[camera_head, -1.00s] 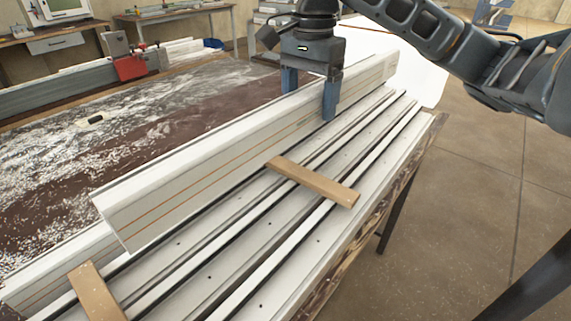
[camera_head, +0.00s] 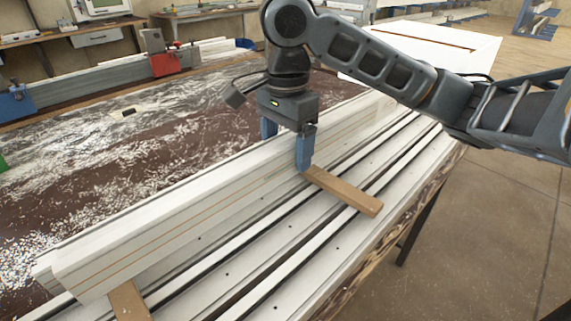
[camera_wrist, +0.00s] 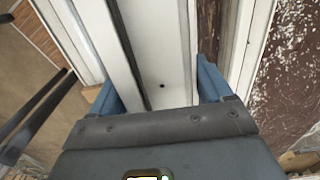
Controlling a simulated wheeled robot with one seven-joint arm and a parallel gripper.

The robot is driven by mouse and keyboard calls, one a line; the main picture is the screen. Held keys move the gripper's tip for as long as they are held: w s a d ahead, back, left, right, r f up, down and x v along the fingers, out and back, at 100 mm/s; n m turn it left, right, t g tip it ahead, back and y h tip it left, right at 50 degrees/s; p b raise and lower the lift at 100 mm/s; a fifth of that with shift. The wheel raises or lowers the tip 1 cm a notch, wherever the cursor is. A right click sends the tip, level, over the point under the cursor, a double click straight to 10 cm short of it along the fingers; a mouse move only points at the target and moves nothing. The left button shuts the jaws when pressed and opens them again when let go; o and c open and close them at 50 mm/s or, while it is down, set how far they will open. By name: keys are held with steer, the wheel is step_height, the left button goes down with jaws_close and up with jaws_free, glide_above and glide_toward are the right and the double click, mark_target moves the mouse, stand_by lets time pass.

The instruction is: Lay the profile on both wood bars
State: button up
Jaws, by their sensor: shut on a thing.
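The profile (camera_head: 185,212) is a long white beam with thin orange lines along its side, lying diagonally in the head view. My gripper (camera_head: 287,148) is shut across it, one blue finger on each side. The wrist view shows the profile (camera_wrist: 162,50) between the fingers. One wood bar (camera_head: 345,192) lies to the right of the gripper, its upper left end at the near finger and profile. The other wood bar (camera_head: 130,303) shows at the bottom, its upper end hidden by the profile's near end. I cannot tell whether the profile touches either bar.
The bars lie across white, grooved rails (camera_head: 285,240) on the bench. A brown tabletop (camera_head: 110,150) with white shavings lies to the left. A red clamp (camera_head: 165,64) stands behind on a grey beam. Open floor (camera_head: 460,240) is at the right.

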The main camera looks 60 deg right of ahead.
steer(key=shift+w+f, duration=0.1)
steer(key=shift+f, duration=1.95)
steer(key=o, duration=1.7)
steer(key=shift+f+b, duration=0.1)
steer(key=shift+b, duration=0.2)
step_height(320, 180, up, 12)
steer(key=shift+r+p, duration=0.1)
steer(key=shift+p, duration=0.95)
